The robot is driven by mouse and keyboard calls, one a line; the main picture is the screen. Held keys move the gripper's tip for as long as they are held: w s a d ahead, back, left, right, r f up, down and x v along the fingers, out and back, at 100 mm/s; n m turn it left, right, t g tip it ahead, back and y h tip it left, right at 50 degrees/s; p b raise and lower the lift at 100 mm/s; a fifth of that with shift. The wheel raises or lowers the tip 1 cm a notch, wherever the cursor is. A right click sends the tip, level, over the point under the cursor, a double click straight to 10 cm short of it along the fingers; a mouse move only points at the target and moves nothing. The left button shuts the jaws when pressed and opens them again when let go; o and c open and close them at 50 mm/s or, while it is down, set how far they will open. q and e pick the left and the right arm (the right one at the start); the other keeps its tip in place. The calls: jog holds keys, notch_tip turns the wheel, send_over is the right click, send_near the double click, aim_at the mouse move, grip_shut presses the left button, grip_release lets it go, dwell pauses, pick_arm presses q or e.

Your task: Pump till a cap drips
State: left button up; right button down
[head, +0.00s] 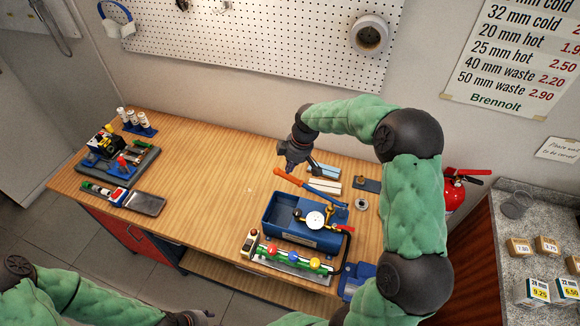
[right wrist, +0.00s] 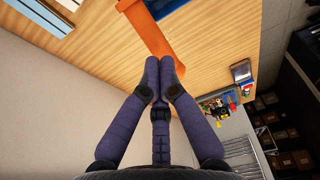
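The blue pump (head: 283,215) stands on the bench right of centre, with a white round gauge (head: 315,219) and a long lever with an orange handle (head: 323,185) slanting up to the left. In front of it is a rail with red, blue and yellow round caps (head: 293,261); no drip can be made out. My right gripper (head: 286,169) is at the handle's upper left end. In the right wrist view its fingertips (right wrist: 164,66) are together, with the orange handle (right wrist: 148,28) passing just beyond them; contact is unclear. My left gripper (head: 196,317) is cut off at the bottom edge.
Pale and blue strips (head: 325,172) lie behind the pump. The bench's middle is clear.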

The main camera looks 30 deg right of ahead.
jog(key=s+d+b+x, duration=0.1)
jog(key=b+x, duration=0.7)
jog(key=x, duration=0.4)
jog(key=p+v, duration=0.2)
jog(key=v, duration=0.2)
jog(key=p+v, duration=0.2)
jog(key=v, duration=0.2)
jog(key=w+a+p+v, duration=0.1)
jog(key=p+v, duration=0.1)
jog(key=v, duration=0.2)
jog(key=shift+r+p, duration=0.2)
jog(key=shift+p, duration=0.15)
jog(key=shift+f, duration=0.15)
jog(key=s+d+b+x, duration=0.1)
jog(key=b+x, duration=0.8)
jog(key=x, duration=0.3)
jog(key=p+v, duration=0.2)
jog(key=v, duration=0.2)
jog(key=p+v, duration=0.3)
jog(key=v, duration=0.1)
jog(key=w+a+p+v, duration=0.1)
jog(key=p+v, duration=0.1)
jog(key=v, duration=0.2)
jog(key=shift+p, duration=0.35)
